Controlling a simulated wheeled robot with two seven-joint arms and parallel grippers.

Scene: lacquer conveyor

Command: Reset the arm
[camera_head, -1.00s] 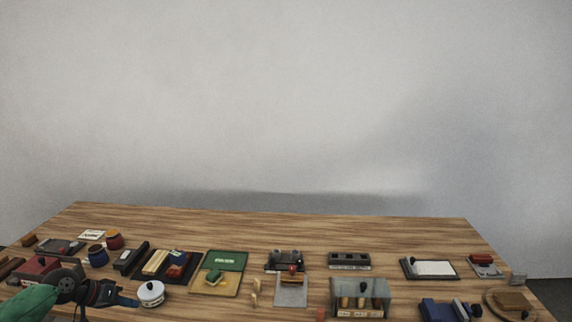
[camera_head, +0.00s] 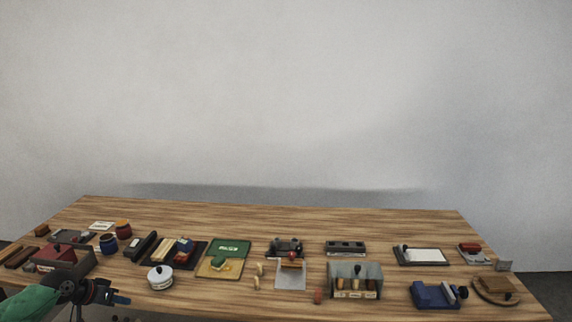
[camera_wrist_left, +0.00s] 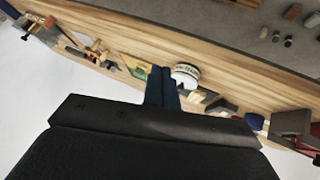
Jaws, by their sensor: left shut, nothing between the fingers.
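My left gripper (camera_head: 121,299) is at the lower left of the head view, at the front edge of the table. It is shut and holds nothing. In the left wrist view its two blue fingers (camera_wrist_left: 162,88) lie together. In the head view they are just in front and left of a white lidded pot (camera_head: 160,279), apart from it. The same pot shows just beyond the fingertips in the left wrist view (camera_wrist_left: 186,75). My right gripper is in neither view.
The wooden table (camera_head: 300,213) carries a dark red box (camera_head: 58,257), blue jar (camera_head: 108,243), green-and-yellow board (camera_head: 231,247), grey open-fronted box (camera_head: 370,269), blue block (camera_head: 428,294) and round wooden tray (camera_head: 482,299). The table's back strip is clear.

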